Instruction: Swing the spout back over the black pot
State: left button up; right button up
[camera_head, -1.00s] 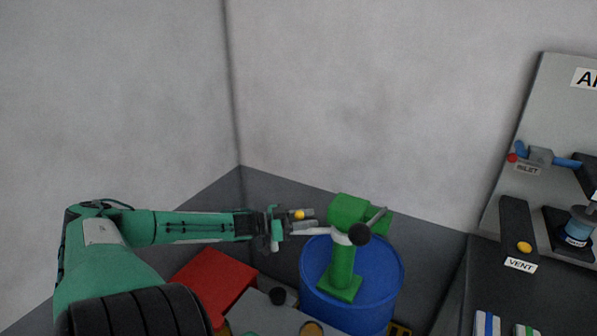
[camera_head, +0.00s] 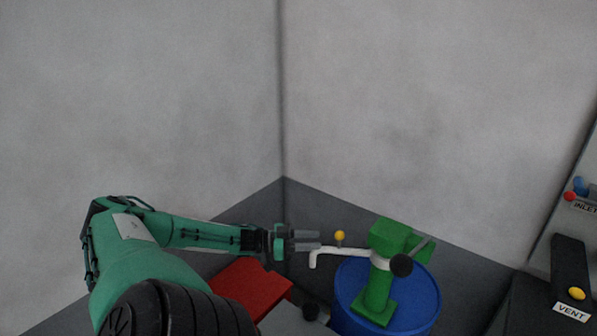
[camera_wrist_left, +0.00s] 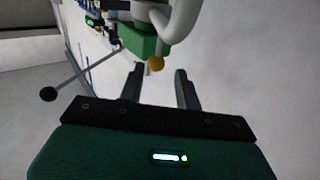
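A white spout (camera_head: 345,252) with a yellow knob (camera_head: 340,235) on top reaches left from a green pump (camera_head: 387,240) on a blue drum (camera_head: 420,305). Its outlet bends down at the left end. A small black object, seemingly the black pot (camera_head: 311,311), shows below the outlet in the head view; exact alignment is unclear. My left gripper (camera_head: 318,240) is open and empty, left of the knob. In the left wrist view, the knob (camera_wrist_left: 156,63) lies ahead of the gap between the separated fingers (camera_wrist_left: 160,80), apart from both. My right gripper is out of view.
A red box (camera_head: 250,284) stands below my left forearm. The pump's lever with a black ball (camera_head: 401,265) sticks out near the spout's base. Walls meet in a corner behind. A dark bench with a VENT label (camera_head: 571,311) is at far right.

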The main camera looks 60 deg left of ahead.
pick_arm(q)
jog(key=v, duration=0.3)
jog(key=shift+s+a, duration=0.15)
jog(key=shift+s, duration=0.1)
dwell(0.5)
